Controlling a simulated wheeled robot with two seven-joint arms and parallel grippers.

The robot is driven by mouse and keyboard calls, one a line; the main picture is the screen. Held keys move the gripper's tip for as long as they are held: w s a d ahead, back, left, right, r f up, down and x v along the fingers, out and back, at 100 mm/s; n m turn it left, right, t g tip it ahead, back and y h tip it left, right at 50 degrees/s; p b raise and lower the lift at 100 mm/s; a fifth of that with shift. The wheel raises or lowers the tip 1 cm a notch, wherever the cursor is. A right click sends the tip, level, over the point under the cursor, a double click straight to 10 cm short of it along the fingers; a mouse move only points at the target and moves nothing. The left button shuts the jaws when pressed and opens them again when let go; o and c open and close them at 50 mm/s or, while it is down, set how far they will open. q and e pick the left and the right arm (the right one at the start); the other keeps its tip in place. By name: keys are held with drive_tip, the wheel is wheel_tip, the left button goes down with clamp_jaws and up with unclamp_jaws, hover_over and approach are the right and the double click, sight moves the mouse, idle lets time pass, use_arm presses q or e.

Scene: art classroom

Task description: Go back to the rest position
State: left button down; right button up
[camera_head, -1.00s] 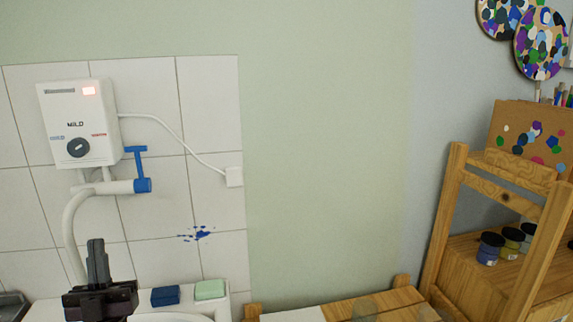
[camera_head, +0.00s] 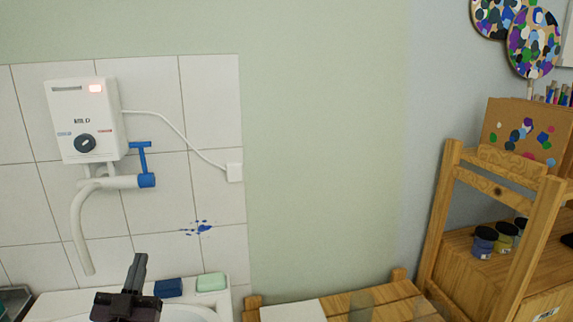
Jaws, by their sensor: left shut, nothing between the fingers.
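My left gripper (camera_head: 137,268) shows at the bottom left in the head view, dark and pointing upward in front of the white sink (camera_head: 185,313). Its fingers are shut with nothing between them. It is below and to the right of the end of the white spout, apart from it. My right gripper is not in view.
A white water heater (camera_head: 87,118) with a blue-handled tap (camera_head: 146,180) hangs on the tiled wall. A blue sponge (camera_head: 168,287) and a green one (camera_head: 211,282) lie on the sink's back edge. A wooden rack (camera_head: 437,225) and paint jars (camera_head: 484,242) stand at right.

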use_arm(q)
drive_tip(key=s+d+f+g+h, duration=0.15)
drive_tip(key=d+f+g, duration=0.25)
drive_tip(key=f+g, duration=0.45)
drive_tip(key=s+d+f+g, duration=0.3)
drive_tip(key=s+f+g, duration=0.35)
drive_tip(key=s, duration=0.45)
drive_tip(key=s+d+f+g, duration=0.2)
drive_tip(key=s+f+g, duration=0.5)
drive_tip(key=s, duration=0.4)
wheel_tip(320, 180, down, 31)
drive_tip(key=s, duration=0.2)
drive_tip(key=s+a+f+m+g, duration=0.1)
drive_tip(key=s+a+f, duration=0.2)
drive_tip(key=s+f, duration=1.5)
drive_tip(key=shift+s+a+y, duration=0.15)
drive_tip(key=shift+s+y, duration=0.2)
drive_tip(key=shift+s, duration=0.5)
